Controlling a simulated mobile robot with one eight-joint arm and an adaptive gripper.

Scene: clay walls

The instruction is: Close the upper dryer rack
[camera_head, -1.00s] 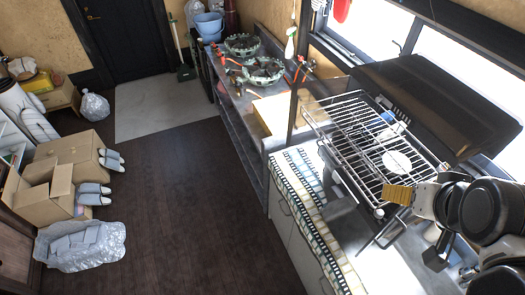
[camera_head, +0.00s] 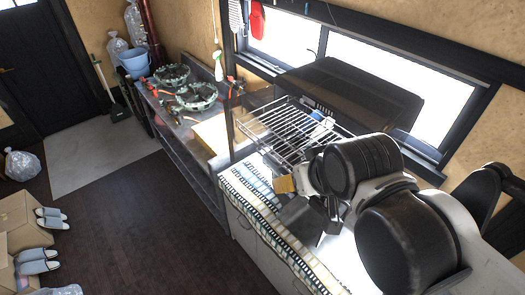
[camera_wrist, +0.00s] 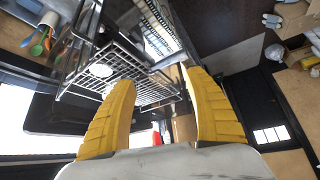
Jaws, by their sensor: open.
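The upper dryer rack (camera_head: 283,127) is a silver wire grid standing out over the counter in front of a black dryer body (camera_head: 345,92). It also shows in the wrist view (camera_wrist: 128,68), ahead of the fingers, with a round white dish (camera_wrist: 100,70) seen through or on the wires. My gripper (camera_wrist: 160,78) has two yellow fingers spread apart with nothing between them. In the head view my gripper (camera_head: 286,184) is near the rack's front right end, partly hidden by my arm. I cannot tell whether a finger touches the rack.
A counter with a checked cloth (camera_head: 262,200) runs below the rack. Green ring-shaped items (camera_head: 195,96) and red-handled tools lie on the dark bench at the left. A cup of coloured utensils (camera_wrist: 40,38) is at left in the wrist view.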

